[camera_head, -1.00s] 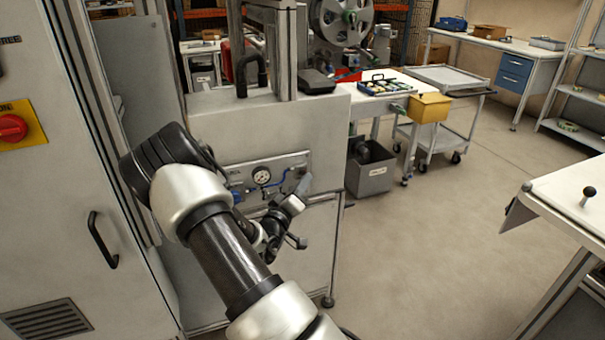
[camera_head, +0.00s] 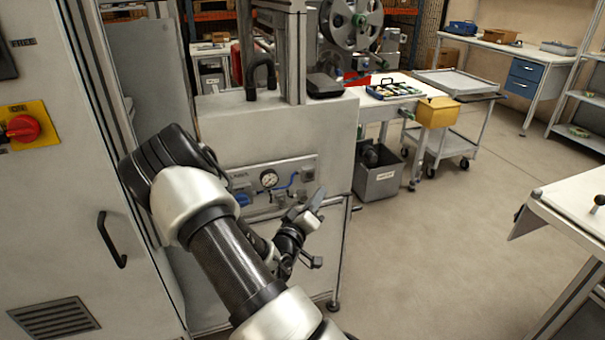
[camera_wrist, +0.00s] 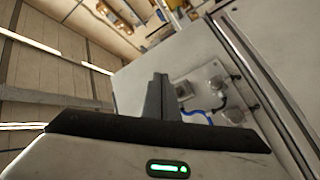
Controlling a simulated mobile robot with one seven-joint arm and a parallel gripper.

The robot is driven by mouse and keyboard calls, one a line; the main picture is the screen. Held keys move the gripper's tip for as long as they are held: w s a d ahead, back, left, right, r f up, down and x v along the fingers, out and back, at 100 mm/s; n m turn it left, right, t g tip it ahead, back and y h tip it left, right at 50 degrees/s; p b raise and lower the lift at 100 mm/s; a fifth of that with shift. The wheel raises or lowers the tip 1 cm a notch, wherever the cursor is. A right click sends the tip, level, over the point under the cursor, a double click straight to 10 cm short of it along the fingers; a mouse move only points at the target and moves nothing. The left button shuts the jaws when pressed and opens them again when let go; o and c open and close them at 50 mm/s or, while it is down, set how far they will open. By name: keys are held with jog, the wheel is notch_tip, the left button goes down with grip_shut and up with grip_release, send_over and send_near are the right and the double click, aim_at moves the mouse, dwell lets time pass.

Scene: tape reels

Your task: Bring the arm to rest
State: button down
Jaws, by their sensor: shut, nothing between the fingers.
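My arm reaches from the bottom of the head view toward the front of a grey machine (camera_head: 228,146), with its elbow bent near the tall cabinet at left. Part of the wrist is hidden behind my forearm.
The tall cabinet (camera_head: 60,230) with a red knob (camera_head: 22,128) stands close on the left. A grey bin (camera_head: 378,180) and a cart (camera_head: 440,142) stand beyond the machine. A pale table (camera_head: 575,212) is at right. The floor (camera_head: 430,250) between is clear.

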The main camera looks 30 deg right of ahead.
jog(key=w+a+r+m+y, duration=0.25)
jog(key=w+a+y, duration=0.25)
jog(key=a+y, duration=0.4)
jog(key=s+a+r+n+y, duration=0.1)
jog(key=s+a+r+y, duration=0.2)
jog(key=a+r, duration=0.35)
jog(key=s+a+r+n+y, duration=0.1)
jog(key=s+a+r+y, duration=0.25)
jog(key=a, duration=0.65)
jog(key=s+a+r+n+g, duration=0.1)
jog(key=s+a+r+g, duration=0.15)
jog(key=s, duration=0.85)
jog(key=s+a+r+n+g, duration=0.2)
jog(key=s+r, duration=0.2)
jog(key=s, duration=0.7)
notch_tip(320, 180, up, 18)
jog(key=p, duration=1.8)
jog(key=shift+w+f+y, duration=0.15)
jog(key=shift+y, duration=0.2)
jog(key=shift+m+t, duration=0.25)
